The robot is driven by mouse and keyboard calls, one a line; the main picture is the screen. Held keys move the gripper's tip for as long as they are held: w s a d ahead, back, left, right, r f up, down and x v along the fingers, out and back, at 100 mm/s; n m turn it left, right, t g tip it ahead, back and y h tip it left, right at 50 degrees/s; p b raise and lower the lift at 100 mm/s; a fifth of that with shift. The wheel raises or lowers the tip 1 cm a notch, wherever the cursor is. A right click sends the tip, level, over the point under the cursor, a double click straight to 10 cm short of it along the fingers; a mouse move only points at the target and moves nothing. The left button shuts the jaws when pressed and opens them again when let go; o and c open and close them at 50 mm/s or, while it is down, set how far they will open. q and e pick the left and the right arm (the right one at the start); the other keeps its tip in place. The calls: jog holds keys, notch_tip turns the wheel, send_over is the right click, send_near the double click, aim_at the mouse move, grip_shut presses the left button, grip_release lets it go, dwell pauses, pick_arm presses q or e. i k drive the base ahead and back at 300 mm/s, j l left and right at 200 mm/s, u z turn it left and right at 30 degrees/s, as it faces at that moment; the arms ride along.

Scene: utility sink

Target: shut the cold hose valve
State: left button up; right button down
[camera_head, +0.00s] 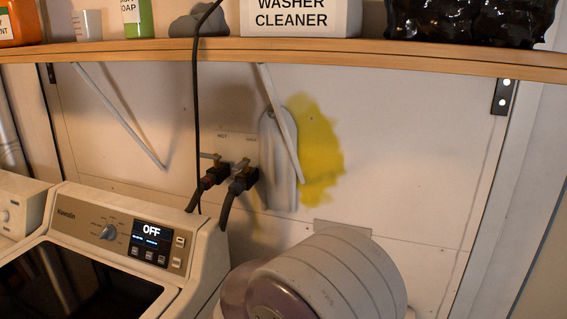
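Two hose valves stick out of a wall plate behind the washer, under small HOT and COLD labels. The cold hose valve (243,177) is the right one, with a small grey lever (240,164) on top, which looks angled. A dark hose (228,208) runs down from it. The hot hose valve (214,175) is just to its left, with a grey lever (209,156) lying roughly sideways. The levers are too small to tell their exact setting. Neither of my grippers can be made out in this view, and nothing touches the valves.
The washer (110,235) stands at lower left, its display reading OFF. A wooden shelf (300,50) with bottles and boxes spans the top. A black cord (196,110) hangs close left of the valves. A grey elongated thing (280,160) and a slanted bracket are close right.

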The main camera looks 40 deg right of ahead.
aim_at(243, 165)
jog(key=z, duration=1.25)
